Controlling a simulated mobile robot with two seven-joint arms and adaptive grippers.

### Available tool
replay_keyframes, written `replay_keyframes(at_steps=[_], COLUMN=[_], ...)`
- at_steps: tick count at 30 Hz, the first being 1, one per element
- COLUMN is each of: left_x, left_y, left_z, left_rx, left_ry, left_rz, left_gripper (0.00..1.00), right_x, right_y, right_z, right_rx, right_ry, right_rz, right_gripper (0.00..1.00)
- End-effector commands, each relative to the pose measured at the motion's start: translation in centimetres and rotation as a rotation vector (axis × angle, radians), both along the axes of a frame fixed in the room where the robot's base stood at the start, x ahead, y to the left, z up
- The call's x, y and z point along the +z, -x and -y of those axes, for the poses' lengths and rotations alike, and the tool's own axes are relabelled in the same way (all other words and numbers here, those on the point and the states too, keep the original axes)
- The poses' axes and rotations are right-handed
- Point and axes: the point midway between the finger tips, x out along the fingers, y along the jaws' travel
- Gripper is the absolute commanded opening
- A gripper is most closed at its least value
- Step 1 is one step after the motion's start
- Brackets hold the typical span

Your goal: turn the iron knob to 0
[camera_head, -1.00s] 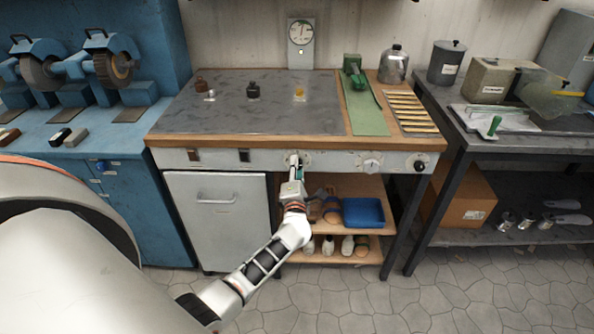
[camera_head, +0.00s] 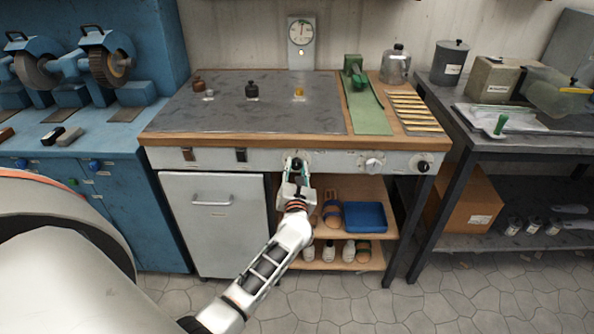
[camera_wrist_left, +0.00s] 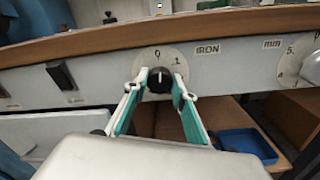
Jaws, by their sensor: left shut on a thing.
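The iron knob (camera_wrist_left: 160,80) is black with a white mark and sits on a round pale dial (camera_wrist_left: 178,62) beside the word IRON. Its mark points roughly up, close to the 0 on the dial; the exact setting is hard to read. The knob also shows in the head view (camera_head: 297,162) on the bench's white front panel. My left gripper (camera_wrist_left: 160,86) is shut on the knob, one finger on each side; it also shows in the head view (camera_head: 297,170). My right gripper is in neither view.
A white knob (camera_head: 373,164) and a black knob (camera_head: 423,166) sit farther right on the panel. Below are a grey cabinet door (camera_head: 213,220) and a shelf with a blue bin (camera_head: 364,216).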

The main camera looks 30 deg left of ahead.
Motion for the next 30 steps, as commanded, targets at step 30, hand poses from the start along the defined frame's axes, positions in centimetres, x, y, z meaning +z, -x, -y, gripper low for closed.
replay_keyframes(at_steps=[30], left_x=[-0.02], left_y=[0.00], left_z=[-0.02], left_rx=[0.001], left_ry=[0.165], left_rz=[0.100], left_gripper=[0.42], right_x=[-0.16], right_y=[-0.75], right_z=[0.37], right_rx=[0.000], right_ry=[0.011], right_rz=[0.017], right_gripper=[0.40])
